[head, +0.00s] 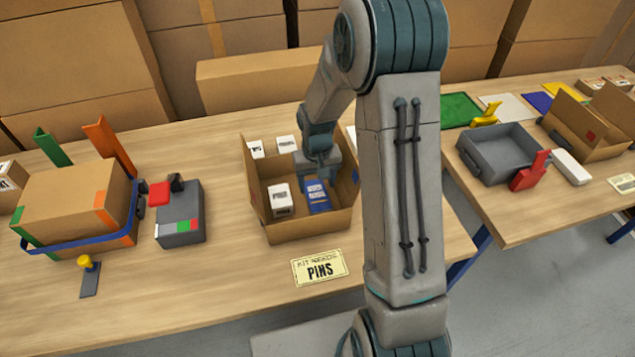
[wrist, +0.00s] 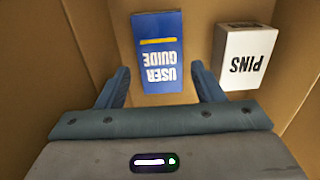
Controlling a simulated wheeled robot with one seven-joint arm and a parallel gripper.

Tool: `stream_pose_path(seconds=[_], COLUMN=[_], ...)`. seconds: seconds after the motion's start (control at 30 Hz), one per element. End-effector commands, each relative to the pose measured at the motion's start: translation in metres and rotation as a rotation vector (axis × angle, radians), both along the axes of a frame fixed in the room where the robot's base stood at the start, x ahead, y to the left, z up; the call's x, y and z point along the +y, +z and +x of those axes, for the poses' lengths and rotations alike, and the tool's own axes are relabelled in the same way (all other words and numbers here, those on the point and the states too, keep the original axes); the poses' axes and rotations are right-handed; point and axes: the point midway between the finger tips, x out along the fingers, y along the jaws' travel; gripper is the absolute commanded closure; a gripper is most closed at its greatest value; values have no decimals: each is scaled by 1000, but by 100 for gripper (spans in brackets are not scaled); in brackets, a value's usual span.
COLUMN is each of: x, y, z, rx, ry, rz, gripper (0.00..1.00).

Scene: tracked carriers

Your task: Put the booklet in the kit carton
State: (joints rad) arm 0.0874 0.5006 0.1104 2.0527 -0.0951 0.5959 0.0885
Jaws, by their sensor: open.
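The booklet (wrist: 157,52) is blue with a yellow stripe and the words USER GUIDE. It lies inside the open kit carton (head: 310,228), and it also shows there in the head view (head: 317,196). A white box marked PINS (wrist: 246,55) stands beside it in the carton, on the left in the head view (head: 281,198). My gripper (wrist: 160,84) is open over the carton, with its fingers on either side of the booklet's near end in the wrist view. I cannot tell whether they touch it. In the head view my arm partly covers the carton's back right.
A card reading KIT NEEDS PINS (head: 319,267) lies before the carton. White boxes (head: 286,144) stand behind it. A strapped carton (head: 75,207) and a grey device (head: 180,214) are at left. A grey tray (head: 499,153) and another open carton (head: 590,125) stand on the right table.

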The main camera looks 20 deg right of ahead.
Motion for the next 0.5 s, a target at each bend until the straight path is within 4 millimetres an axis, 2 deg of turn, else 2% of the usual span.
stream_pose_path(seconds=[0.3,0.5], x=[0,0], y=[72,101], z=[2,1], rx=[-9,-5], ry=[0,-1], rz=[-1,0], gripper=[39,39])
